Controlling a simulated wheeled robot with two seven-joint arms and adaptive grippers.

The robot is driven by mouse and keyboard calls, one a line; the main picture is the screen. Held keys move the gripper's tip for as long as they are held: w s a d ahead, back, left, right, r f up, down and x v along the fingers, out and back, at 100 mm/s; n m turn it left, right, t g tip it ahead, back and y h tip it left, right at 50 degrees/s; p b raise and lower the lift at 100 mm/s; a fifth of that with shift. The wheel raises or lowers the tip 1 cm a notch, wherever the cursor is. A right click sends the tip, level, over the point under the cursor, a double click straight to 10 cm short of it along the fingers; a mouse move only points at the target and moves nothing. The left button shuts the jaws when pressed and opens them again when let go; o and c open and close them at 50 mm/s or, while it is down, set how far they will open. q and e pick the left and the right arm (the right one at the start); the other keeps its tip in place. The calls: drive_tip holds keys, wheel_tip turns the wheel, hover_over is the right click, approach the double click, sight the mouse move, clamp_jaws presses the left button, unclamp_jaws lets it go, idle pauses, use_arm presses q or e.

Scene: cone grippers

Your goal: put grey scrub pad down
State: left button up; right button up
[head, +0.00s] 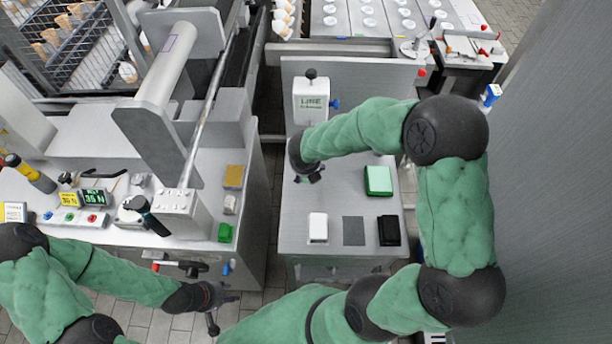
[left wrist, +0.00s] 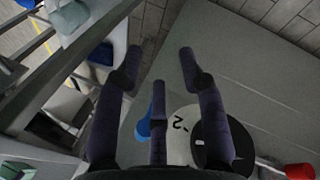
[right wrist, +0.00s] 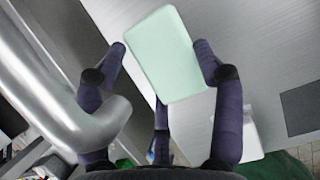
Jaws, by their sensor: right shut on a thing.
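My right gripper (head: 309,176) is above the left part of the grey table (head: 335,200), in front of the LINE post. In the right wrist view its fingers are shut on a flat rectangular pad (right wrist: 165,58), taken to be the grey scrub pad; the face shown looks pale mint. In the head view my gripper hides the pad, and its height above the table is unclear. A flat dark grey square (head: 353,231) lies on the table, between a white block (head: 318,228) and a black block (head: 389,231). My left gripper (head: 224,312) is open and empty, low at the left.
A green block with a pale top (head: 378,180) lies on the table right of my right gripper. The LINE post (head: 311,101) stands behind. A console (head: 125,215) with buttons is at the left, across a gap. Bare table lies around the flat square's far side.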

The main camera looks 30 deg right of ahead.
drive_tip(key=shift+s+a+b+x, duration=0.15)
drive_tip(key=shift+b+x, duration=0.3)
drive_tip(key=shift+x, duration=0.5)
drive_tip(key=shift+s+a+b+x, duration=0.15)
drive_tip(key=shift+b+x, duration=0.3)
drive_tip(key=shift+x, duration=0.5)
drive_tip(key=shift+s+f, duration=0.1)
drive_tip(key=shift+f, duration=0.15)
drive_tip(key=shift+f, duration=0.15)
drive_tip(key=o, duration=0.9)
drive_tip(key=p+v, duration=0.1)
drive_tip(key=v, duration=0.2)
drive_tip(key=p+v, duration=0.2)
drive_tip(key=v, duration=0.2)
drive_tip(key=p+v, duration=0.1)
drive_tip(key=v, duration=0.3)
drive_tip(key=shift+s+d, duration=0.1)
drive_tip(key=shift+d, duration=0.2)
